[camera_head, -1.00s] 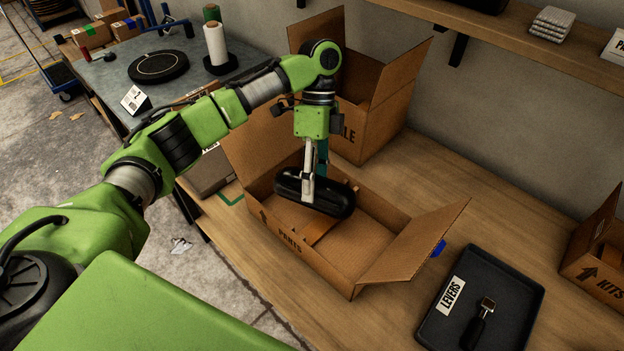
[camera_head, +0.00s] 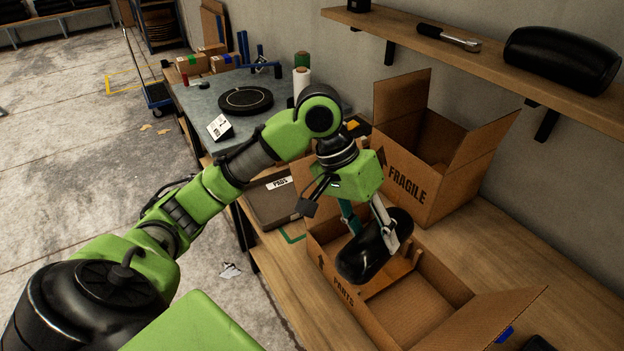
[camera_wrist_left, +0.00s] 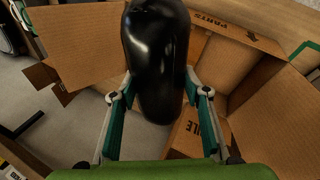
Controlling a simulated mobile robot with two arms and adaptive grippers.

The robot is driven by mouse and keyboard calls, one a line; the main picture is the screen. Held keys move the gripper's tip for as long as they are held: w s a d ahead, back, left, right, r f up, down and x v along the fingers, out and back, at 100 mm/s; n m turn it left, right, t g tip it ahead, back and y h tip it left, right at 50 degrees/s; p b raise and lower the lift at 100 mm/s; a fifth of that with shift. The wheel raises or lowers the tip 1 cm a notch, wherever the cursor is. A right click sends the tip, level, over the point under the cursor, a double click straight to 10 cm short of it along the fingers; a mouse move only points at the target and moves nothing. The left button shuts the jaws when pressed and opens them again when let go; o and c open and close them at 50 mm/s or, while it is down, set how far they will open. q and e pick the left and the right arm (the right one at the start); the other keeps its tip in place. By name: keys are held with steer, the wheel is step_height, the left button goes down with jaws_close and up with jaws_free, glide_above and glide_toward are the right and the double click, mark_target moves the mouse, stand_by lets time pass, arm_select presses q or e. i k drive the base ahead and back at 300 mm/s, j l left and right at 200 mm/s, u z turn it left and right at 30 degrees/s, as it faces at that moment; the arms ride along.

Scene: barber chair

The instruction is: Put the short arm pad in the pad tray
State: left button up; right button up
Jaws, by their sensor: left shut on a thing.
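The short arm pad (camera_head: 371,249) is a black, glossy, rounded pad. My left gripper (camera_head: 372,238) is shut on it and holds it above the open PARTS box (camera_head: 345,300). In the left wrist view the pad (camera_wrist_left: 158,60) sits between the two fingers and runs past the top edge of the picture. The pad tray (camera_head: 268,203) is a dark tray labelled PADS, on the bench left of the PARTS box and partly behind my arm. My right gripper does not show.
An open FRAGILE box (camera_head: 425,170) stands behind the PARTS box. A wall shelf (camera_head: 460,60) carries a large black pad (camera_head: 562,58) and a ratchet-like tool (camera_head: 448,38). A grey table (camera_head: 215,97) with a round black disc (camera_head: 245,99) stands beyond the bench.

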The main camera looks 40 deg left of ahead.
mark_target(286, 190)
steer(key=k+j, duration=0.15)
steer(key=j, duration=0.2)
steer(key=k+j, duration=0.15)
steer(key=j, duration=0.15)
steer(key=k+j, duration=0.15)
steer(key=j, duration=0.2)
steer(key=i+j, duration=0.6)
steer(key=j, duration=0.2)
steer(key=i+l, duration=0.15)
steer(key=i, duration=0.15)
